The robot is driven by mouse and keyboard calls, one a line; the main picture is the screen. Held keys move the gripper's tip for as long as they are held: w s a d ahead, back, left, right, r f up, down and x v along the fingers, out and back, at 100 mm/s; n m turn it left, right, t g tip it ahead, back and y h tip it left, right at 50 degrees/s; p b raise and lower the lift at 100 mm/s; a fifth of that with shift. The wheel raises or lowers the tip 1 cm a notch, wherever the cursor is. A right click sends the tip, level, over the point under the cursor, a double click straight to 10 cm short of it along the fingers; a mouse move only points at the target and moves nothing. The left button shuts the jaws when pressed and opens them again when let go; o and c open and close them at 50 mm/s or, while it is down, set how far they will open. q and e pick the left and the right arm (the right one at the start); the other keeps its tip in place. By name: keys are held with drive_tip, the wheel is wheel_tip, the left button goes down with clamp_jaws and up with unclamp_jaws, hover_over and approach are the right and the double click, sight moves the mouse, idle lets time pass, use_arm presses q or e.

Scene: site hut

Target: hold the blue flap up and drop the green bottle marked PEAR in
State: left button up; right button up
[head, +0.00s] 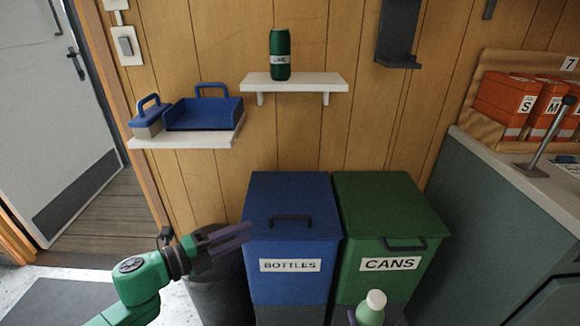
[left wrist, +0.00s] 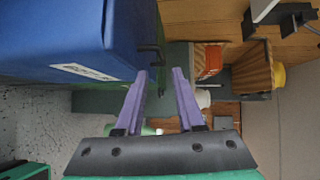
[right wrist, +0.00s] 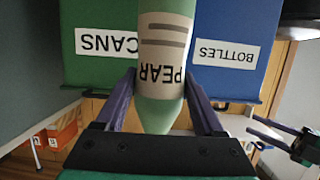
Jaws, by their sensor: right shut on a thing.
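The blue bin marked BOTTLES (head: 290,285) stands against the wall with its blue flap (head: 290,190) down and a dark handle (head: 290,217) at the flap's front. My left gripper (head: 248,232) is open and empty, just left of the bin's front near flap height; it also shows in the left wrist view (left wrist: 163,72). My right gripper (right wrist: 161,85) is shut on the green bottle marked PEAR (right wrist: 165,60), which has a cream label. In the head view the bottle (head: 371,312) shows its pale cap at the bottom edge, in front of the green bin; most of that gripper is out of frame.
A green bin marked CANS (head: 390,265) stands against the blue bin's right side. A green can (head: 280,55) stands on a small white shelf (head: 295,82) above. A blue tray (head: 204,114) sits on a lower left shelf. A counter (head: 500,150) is at right.

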sight(277, 218)
use_arm(q)
drive_tip(key=shift+x, duration=5.75)
drive_tip(key=shift+a, duration=0.1)
clamp_jaws()
